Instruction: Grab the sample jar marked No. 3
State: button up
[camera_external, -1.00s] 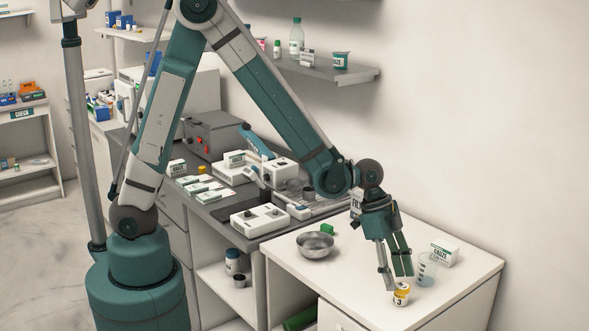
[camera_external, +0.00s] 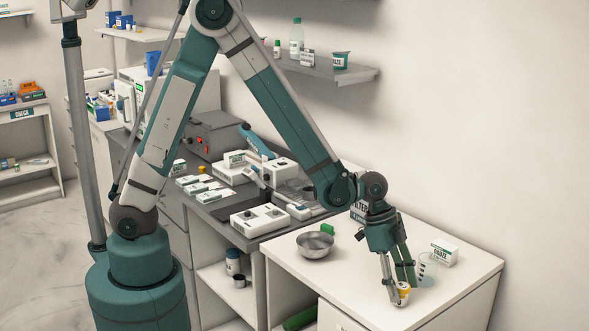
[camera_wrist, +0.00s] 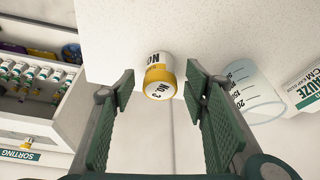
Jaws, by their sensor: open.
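The sample jar marked No. 3 (camera_wrist: 159,77) has a white body with a yellow-orange band and stands on the white table. In the wrist view it sits between the tips of my open fingers, with clear space on both sides. In the external view the jar (camera_external: 403,292) is near the table's front edge, partly hidden by a finger. My gripper (camera_external: 404,295) points down at the jar, and its fingers (camera_wrist: 156,90) are apart and empty.
A clear beaker (camera_wrist: 252,92) stands close to the right finger, with a gauze box (camera_external: 444,254) beyond it. A metal bowl (camera_external: 315,244) and a small green object (camera_external: 328,230) lie further left. An open drawer or shelf of vials (camera_wrist: 35,75) shows at left in the wrist view.

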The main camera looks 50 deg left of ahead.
jog(key=shift+x, duration=0.95)
jog(key=shift+c, duration=0.2)
jog(key=c, duration=1)
